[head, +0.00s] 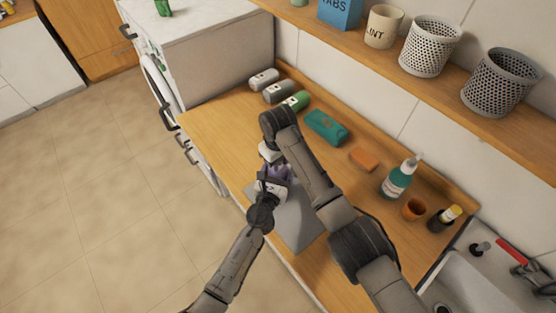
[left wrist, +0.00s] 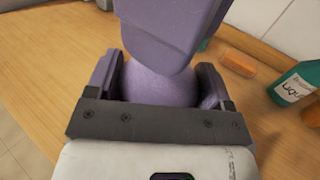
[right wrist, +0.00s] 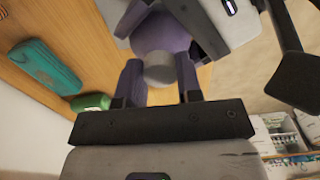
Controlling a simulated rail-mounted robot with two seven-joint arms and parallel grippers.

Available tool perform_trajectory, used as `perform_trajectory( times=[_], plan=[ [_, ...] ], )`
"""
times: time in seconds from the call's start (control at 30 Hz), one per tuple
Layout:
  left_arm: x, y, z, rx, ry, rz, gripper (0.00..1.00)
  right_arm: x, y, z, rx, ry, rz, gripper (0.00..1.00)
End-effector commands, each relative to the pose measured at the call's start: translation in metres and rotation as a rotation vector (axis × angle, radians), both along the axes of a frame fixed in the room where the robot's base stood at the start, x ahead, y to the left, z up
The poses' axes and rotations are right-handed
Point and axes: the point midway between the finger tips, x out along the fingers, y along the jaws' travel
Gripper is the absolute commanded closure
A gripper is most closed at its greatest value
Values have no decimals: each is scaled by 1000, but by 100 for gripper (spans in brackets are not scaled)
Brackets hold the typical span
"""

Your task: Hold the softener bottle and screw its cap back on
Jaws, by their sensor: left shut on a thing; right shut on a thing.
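The purple softener bottle (head: 273,171) stands near the left front edge of the counter. My left gripper (head: 270,181) is shut on its body; the rounded purple bottle also shows between the fingers in the left wrist view (left wrist: 155,86). My right gripper (head: 267,150) is directly above the bottle, pointing down. In the right wrist view it is shut on the pale grey cap (right wrist: 159,69), which lines up over the bottle (right wrist: 160,32). I cannot tell whether the cap touches the neck. A large purple-grey block, probably a right finger, hides the bottle top in the left wrist view.
A grey mat (head: 297,224) lies by the bottle. Behind are a teal pack (head: 326,127), an orange block (head: 364,159) and a teal pump bottle (head: 397,180). An orange cup (head: 413,209), a dark bottle (head: 440,220) and a sink (head: 475,285) are at the right.

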Motion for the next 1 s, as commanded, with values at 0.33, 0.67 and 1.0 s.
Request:
perform_trajectory(
  times=[0.33, 0.67, 1.0],
  plan=[
    [0, 0, 0, 0, 0, 0, 92, 0, 0, 0, 1, -1, -6, 54],
    [0, 0, 0, 0, 0, 0, 92, 0, 0, 0, 0, 0, -6, 38],
    [0, 0, 0, 0, 0, 0, 92, 1, 0, 30, 2, -5, -6, 38]
  ],
)
